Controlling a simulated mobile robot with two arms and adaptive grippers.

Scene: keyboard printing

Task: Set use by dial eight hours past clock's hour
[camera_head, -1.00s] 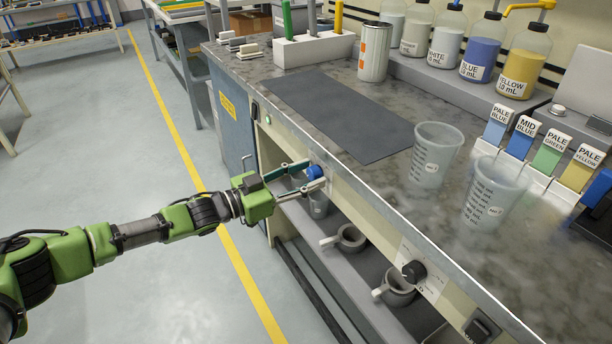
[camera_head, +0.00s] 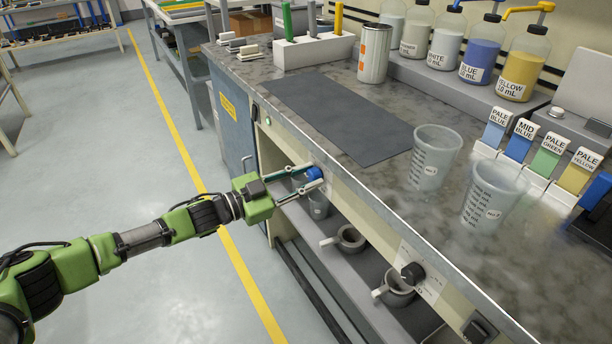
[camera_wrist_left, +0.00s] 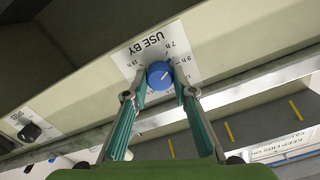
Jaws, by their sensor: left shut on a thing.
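The blue use by dial (camera_head: 313,174) sits on the bench's front panel. In the left wrist view the blue dial (camera_wrist_left: 159,75) shows a small pale mark. Its white label (camera_wrist_left: 158,52) reads USE BY upside down, with hour figures around the knob, among them 7 h and 9 h. My left gripper (camera_head: 311,181) reaches the dial from the left and is shut on it. In the left wrist view its fingertips (camera_wrist_left: 160,86) lie on either side of the knob. No clock shows. My right gripper is not in view.
A black knob (camera_head: 413,272) is farther along the same panel. Grey mugs (camera_head: 350,239) stand on the shelf below. Translucent measuring cups (camera_head: 435,155), a dark mat (camera_head: 340,115) and colour bottles (camera_head: 482,50) are on the bench top. The floor to the left is clear.

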